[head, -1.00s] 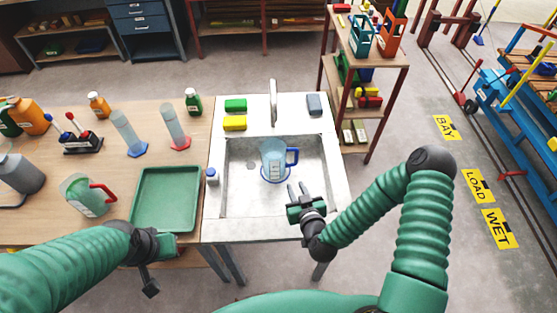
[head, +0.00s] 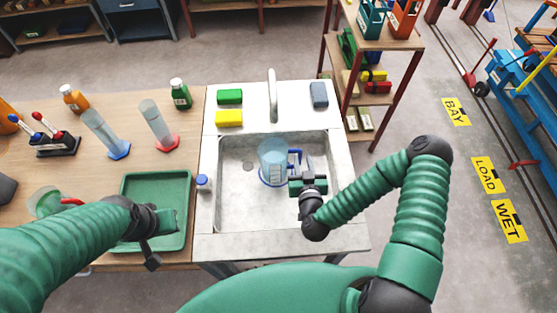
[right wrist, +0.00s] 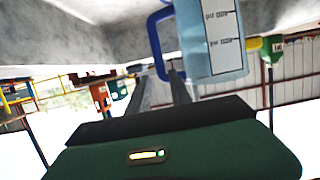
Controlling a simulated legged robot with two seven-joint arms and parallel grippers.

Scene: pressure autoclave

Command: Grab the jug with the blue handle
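The clear light-blue jug with the blue handle (head: 272,160) stands upright in the metal sink, its handle to the right. My right gripper (head: 296,165) is at the handle side of the jug, over the sink. In the right wrist view the jug (right wrist: 215,45) shows its white scale. Its blue handle (right wrist: 154,40) reaches down to the fingertips (right wrist: 163,80). The fingers stand apart around the lower part of the handle; I cannot tell whether they touch it. My left gripper (head: 160,240) is over the front edge of the green tray, its fingers unclear.
The sink (head: 235,205) has a tall faucet (head: 272,95) behind it. A green tray (head: 185,180) and a small blue-capped bottle (head: 203,184) are to its left. Sponges (head: 229,118) lie at the back. A red-handled jug (head: 45,202) is partly behind my left arm.

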